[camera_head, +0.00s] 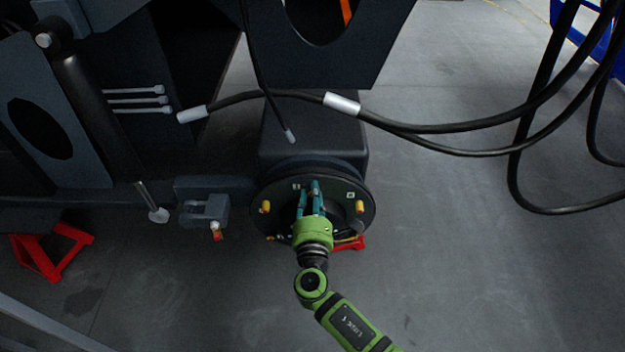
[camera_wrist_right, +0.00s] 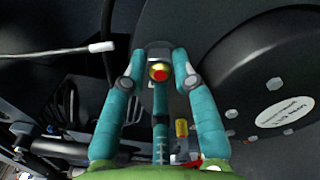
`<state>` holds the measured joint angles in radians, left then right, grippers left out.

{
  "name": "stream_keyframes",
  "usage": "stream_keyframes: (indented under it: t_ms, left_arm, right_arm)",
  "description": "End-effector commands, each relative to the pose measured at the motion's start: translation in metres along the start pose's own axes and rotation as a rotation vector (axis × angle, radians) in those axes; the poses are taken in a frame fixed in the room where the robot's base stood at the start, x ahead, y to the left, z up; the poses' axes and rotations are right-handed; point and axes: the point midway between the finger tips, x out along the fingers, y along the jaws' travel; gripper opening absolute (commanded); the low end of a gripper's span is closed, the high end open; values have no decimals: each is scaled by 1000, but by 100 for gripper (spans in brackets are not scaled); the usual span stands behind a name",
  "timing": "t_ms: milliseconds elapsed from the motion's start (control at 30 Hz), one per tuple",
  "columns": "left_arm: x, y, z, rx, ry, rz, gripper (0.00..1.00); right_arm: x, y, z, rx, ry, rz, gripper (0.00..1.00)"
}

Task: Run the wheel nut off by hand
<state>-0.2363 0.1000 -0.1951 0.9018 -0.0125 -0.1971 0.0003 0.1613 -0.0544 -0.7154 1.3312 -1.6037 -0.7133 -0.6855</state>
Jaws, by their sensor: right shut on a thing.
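The dark round wheel hub (camera_head: 335,186) faces me in the middle of the head view; it also fills the right of the wrist view (camera_wrist_right: 225,70). My right gripper (camera_head: 309,188) reaches the hub's upper part with its teal fingers. The fingers hide the nut in the head view. My left gripper is not in view.
Yellow-tipped studs (camera_head: 265,207) (camera_head: 359,206) stand on the hub's left and right. A grey bracket (camera_head: 205,209) sits left of the hub. Black hoses (camera_head: 430,130) hang above and to the right. A red stand (camera_head: 50,252) is at the far left. The floor at right is clear.

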Motion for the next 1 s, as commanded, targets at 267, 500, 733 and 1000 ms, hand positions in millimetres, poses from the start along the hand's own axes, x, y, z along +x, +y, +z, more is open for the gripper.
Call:
stream_keyframes:
  t_ms: [267, 500, 733, 1000]
  left_arm:
    - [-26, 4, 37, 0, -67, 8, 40]
    - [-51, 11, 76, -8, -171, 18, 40]
    - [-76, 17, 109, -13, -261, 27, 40]
    - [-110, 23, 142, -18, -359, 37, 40]
  right_arm:
    - [-2, 2, 2, -405, 2, -1, 0]
    - [-2, 2, 2, -717, 4, -2, 0]
    - [-3, 1, 1, -1035, 5, -1, 0]
    - [-4, 2, 2, -1486, 7, 2, 0]
